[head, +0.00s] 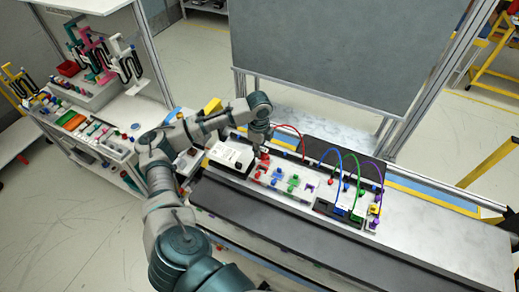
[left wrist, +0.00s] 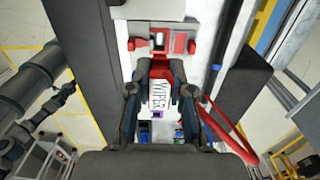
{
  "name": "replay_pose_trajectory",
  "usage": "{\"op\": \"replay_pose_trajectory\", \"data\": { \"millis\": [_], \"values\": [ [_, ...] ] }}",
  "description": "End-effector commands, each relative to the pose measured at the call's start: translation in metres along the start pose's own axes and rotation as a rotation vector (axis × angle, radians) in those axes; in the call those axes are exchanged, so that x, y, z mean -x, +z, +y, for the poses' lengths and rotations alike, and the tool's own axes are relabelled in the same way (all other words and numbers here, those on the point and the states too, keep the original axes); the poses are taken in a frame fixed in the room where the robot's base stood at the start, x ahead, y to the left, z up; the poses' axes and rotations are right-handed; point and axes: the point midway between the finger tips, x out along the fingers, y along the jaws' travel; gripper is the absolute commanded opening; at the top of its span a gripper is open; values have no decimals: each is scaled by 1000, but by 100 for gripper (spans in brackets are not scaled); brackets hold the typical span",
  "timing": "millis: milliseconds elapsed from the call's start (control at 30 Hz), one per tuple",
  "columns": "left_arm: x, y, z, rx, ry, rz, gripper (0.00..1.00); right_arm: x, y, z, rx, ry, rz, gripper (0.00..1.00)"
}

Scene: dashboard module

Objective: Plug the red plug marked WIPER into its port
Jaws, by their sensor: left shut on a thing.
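My left gripper (head: 259,148) is over the left part of the dashboard module, beside a white box. In the left wrist view my left gripper (left wrist: 160,92) is shut on the red plug, whose white label (left wrist: 160,88) reads WIPER. The fingers hide most of the plug's body. Just ahead of the fingertips is a port with a pale centre between red blocks (left wrist: 179,43). A gap between plug and port cannot be judged. A red cable (left wrist: 229,137) curves at the right; it also arcs in the head view (head: 292,128). My right gripper is not in view.
The white box (head: 231,157) stands left of the plugs. Blue, green and purple cables (head: 334,152) arc over the right part of the module. Small green connectors (head: 293,181) sit mid-module. A grey panel (head: 340,50) stands behind. The bench's right end (head: 450,240) is clear.

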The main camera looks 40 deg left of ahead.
Motion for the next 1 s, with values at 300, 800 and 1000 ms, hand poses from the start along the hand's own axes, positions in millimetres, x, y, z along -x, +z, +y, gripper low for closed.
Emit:
{"op": "replay_pose_trajectory", "data": {
  "millis": [300, 800, 1000],
  "values": [
    [-23, 0, 0, 1, 2, 5, 0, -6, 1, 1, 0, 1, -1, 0],
    [-58, 1, -1, 0, 0, 16, 0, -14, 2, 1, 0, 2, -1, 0],
    [-59, 0, -1, 0, -1, 16, 0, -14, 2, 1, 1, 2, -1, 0]
  ]
}}
